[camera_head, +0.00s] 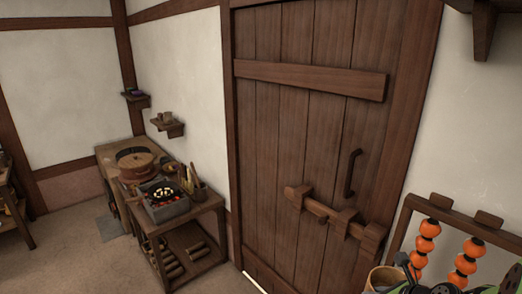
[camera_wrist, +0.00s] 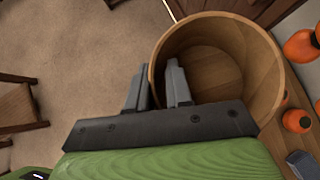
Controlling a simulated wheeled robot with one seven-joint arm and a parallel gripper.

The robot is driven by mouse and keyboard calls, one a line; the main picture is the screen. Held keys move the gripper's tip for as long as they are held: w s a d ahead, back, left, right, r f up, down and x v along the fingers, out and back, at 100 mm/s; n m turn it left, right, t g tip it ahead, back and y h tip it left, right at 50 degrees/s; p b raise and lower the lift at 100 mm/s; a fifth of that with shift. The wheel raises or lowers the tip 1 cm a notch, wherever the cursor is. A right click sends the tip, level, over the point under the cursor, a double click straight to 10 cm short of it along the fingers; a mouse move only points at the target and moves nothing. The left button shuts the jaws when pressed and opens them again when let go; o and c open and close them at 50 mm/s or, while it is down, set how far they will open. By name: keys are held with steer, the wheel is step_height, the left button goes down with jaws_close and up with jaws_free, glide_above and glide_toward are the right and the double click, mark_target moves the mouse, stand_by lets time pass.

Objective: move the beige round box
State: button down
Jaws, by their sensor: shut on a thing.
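The beige round box (camera_wrist: 255,50) is an open, empty wooden tub in the upper right of the wrist view. My gripper (camera_wrist: 157,70) is shut on its left wall, with one finger outside the rim and one inside. Part of the box (camera_head: 384,277) also shows at the bottom right of the head view. There, dark and green parts, probably of my gripper, show beside it and are cut off by the frame edge. I cannot tell whether the box is clear of the surface beneath it.
A rack with strings of orange fruit (camera_head: 426,238) stands close on the right. A barred plank door (camera_head: 300,130) is behind. A wooden table with a brazier (camera_head: 166,205) and a quern (camera_head: 138,166) stand left. Open floor (camera_head: 75,255) lies at left.

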steer(key=w+a+b, duration=0.2)
steer(key=a+b, duration=0.1)
steer(key=a, duration=1.3)
steer(key=shift+a+m+h+b, duration=0.15)
steer(key=shift+m+h+b, duration=0.15)
steer(key=shift+m+b, duration=0.1)
